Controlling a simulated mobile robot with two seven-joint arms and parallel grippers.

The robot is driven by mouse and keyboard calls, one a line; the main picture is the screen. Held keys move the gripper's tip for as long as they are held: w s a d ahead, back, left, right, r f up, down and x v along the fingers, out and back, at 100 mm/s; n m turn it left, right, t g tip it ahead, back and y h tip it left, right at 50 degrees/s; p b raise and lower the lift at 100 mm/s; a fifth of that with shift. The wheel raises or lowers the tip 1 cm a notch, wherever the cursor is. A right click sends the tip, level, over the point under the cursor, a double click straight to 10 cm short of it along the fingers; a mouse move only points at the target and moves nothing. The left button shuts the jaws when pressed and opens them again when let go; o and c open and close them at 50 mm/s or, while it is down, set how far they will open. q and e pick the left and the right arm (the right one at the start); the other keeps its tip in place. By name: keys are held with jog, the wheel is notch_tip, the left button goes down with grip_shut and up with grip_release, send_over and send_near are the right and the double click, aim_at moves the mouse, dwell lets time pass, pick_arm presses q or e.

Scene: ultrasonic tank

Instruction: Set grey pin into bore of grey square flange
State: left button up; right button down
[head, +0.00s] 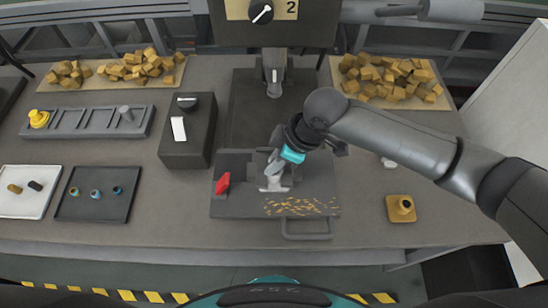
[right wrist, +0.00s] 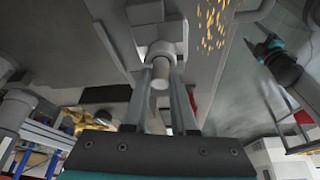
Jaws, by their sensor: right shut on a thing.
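My right gripper (head: 268,172) reaches in from the right, low over the middle of the work tray. In the right wrist view its two fingers (right wrist: 163,85) are shut on a light grey cylinder, the grey pin (right wrist: 160,70). Just beyond the pin's end is a pale grey squarish part that looks like the grey square flange (right wrist: 165,47); it also shows below the fingers in the head view (head: 273,187). The bore is hidden, and I cannot tell whether the pin touches it. What looks like my left gripper (right wrist: 262,45) shows at the right wrist view's right side; its jaws are unclear.
The grey tray (head: 232,207) has orange chips (head: 300,206) and a red part (head: 222,184) on it. A yellow square flange (head: 400,209) stands to the right. A rack (head: 85,122), a dark box (head: 188,145) and two small trays (head: 70,208) (head: 20,207) are left.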

dwell(0.3)
jog(key=shift+c, duration=0.8)
grip_release()
notch_tip(320, 180, up, 7)
jog(key=p, duration=0.8)
jog(key=shift+s+f, duration=0.1)
dwell(0.6)
